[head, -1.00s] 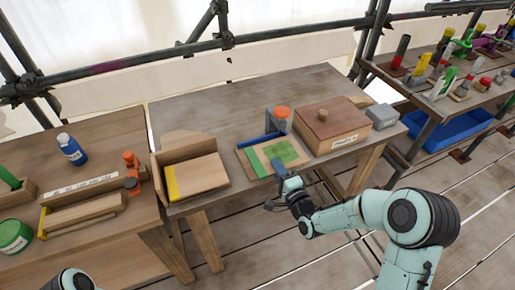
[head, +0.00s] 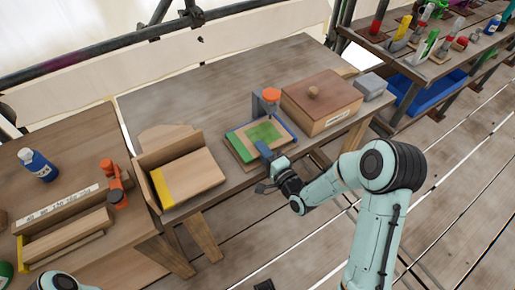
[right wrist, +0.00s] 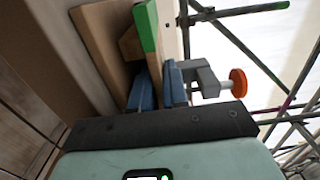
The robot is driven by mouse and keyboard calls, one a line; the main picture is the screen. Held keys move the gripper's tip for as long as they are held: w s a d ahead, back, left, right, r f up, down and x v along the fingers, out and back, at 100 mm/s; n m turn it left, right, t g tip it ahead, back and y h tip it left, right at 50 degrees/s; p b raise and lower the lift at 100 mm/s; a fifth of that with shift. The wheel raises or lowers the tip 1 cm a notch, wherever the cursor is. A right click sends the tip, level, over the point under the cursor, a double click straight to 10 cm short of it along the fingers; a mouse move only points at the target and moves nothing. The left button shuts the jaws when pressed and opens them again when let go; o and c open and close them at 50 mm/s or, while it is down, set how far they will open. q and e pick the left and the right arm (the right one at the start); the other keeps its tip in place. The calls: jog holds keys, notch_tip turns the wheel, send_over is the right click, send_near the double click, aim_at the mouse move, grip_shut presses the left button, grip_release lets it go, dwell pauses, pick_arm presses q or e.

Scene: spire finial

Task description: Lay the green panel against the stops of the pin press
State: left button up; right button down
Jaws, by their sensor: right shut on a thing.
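The pin press (head: 271,96), with an orange knob, stands at the back of a small wooden board with blue stops along its edges. The green panel (head: 262,133) shows as a green patch over this board, close to the stops; I cannot tell whether it touches them. My right gripper (head: 265,151) is shut on the panel's near edge. In the right wrist view, the panel's green-edged board (right wrist: 148,28) runs between the blue fingers (right wrist: 158,88), and the press's orange knob (right wrist: 238,83) is to the right. My left gripper is not in view.
A lidded wooden box (head: 320,100) stands just right of the press, with a grey box (head: 371,86) beyond it. A wooden tray with a yellow strip (head: 162,188) is to the left. The table behind the press is clear.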

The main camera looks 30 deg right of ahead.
jog(key=shift+s+d+r, duration=0.1)
jog(key=c, duration=1.6)
grip_release()
jog(key=shift+f, duration=0.25)
jog(key=shift+o, duration=0.9)
